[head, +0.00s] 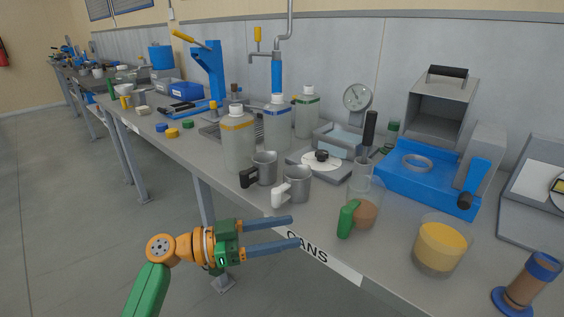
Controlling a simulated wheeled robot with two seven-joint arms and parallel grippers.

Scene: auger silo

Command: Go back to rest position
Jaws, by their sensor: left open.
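My left gripper (294,232) is in the lower middle of the head view, in front of the workbench's front edge. Its two blue fingers are spread apart and point right, with nothing between them. Its green and orange arm comes up from the bottom left. The fingertips are near the bench edge by the "CANS" label (322,258). My right gripper does not show.
On the workbench (300,225) near the edge stand two metal cups, one with a white handle (297,184) and one with a black handle (264,168), a green-handled clear jug (364,202) and a yellow-filled container (440,245). Bottles (238,142) stand behind. The floor (80,220) at left is clear.

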